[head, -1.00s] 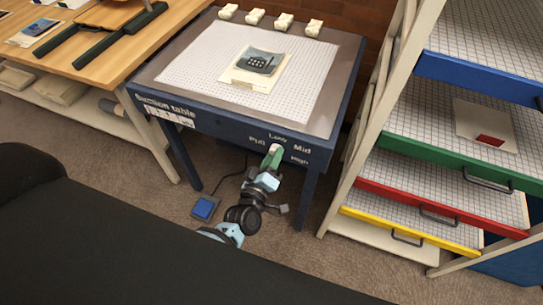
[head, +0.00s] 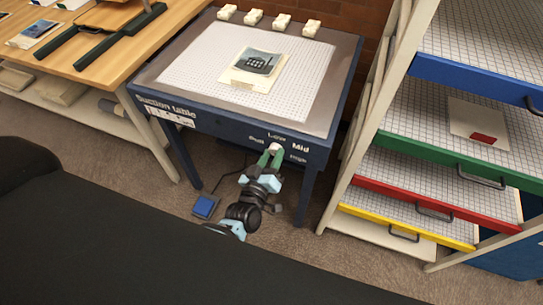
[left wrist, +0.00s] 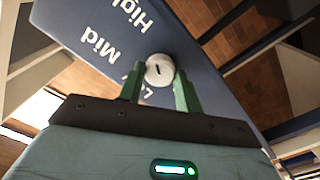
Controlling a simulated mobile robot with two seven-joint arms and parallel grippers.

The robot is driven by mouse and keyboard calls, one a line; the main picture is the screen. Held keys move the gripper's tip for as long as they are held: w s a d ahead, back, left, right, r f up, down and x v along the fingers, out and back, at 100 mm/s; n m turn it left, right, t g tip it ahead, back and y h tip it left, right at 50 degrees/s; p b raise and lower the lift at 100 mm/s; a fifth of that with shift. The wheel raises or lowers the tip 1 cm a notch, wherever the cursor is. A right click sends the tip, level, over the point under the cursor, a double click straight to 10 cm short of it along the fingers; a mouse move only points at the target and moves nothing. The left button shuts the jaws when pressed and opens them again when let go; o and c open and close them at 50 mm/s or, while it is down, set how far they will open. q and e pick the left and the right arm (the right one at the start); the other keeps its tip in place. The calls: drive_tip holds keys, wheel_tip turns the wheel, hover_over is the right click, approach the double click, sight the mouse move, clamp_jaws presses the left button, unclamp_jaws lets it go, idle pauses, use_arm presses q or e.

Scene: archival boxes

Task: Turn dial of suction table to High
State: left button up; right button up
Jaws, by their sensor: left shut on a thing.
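The suction table (head: 240,128) stands ahead, dark blue, with a gridded white top. Its front panel carries the words Low, Mid and High and one more word at the left that is hard to read. The pale round dial (head: 274,147) sits on that panel below Low. In the left wrist view the dial (left wrist: 159,70) shows a short dark mark; which label it points to I cannot tell. My left gripper (head: 270,158) has its green fingers on either side of the dial, shut on it. My right gripper is not in view.
A picture on a cream sheet (head: 243,77) lies on the table top, with several small white blocks behind. A blue pedal (head: 205,206) is on the floor. A drawer rack (head: 430,150) stands close at right, a wooden bench (head: 95,60) at left.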

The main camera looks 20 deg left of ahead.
use_arm(q)
drive_tip(key=shift+r, duration=0.1)
drive_tip(key=o, duration=1)
drive_tip(key=s, duration=0.7)
drive_tip(key=shift+s+a, duration=0.15)
drive_tip(key=shift+s, duration=0.2)
drive_tip(key=shift+s, duration=0.1)
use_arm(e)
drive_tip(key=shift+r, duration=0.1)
use_arm(q)
drive_tip(key=s+a+f+m+g+p, duration=0.1)
drive_tip(key=s+a+m+g+p, duration=0.1)
drive_tip(key=s, duration=1.2)
drive_tip(key=s+a+f+m+g+h+p, duration=0.1)
drive_tip(key=s+m+g+p, duration=0.3)
drive_tip(key=s, duration=0.9)
drive_tip(key=a+m+g, duration=0.1)
drive_tip(key=m+g, duration=0.1)
drive_tip(key=g, duration=0.1)
drive_tip(key=shift+s+a+f, duration=0.15)
drive_tip(key=shift+s+a, duration=0.05)
drive_tip(key=shift+s, duration=0.15)
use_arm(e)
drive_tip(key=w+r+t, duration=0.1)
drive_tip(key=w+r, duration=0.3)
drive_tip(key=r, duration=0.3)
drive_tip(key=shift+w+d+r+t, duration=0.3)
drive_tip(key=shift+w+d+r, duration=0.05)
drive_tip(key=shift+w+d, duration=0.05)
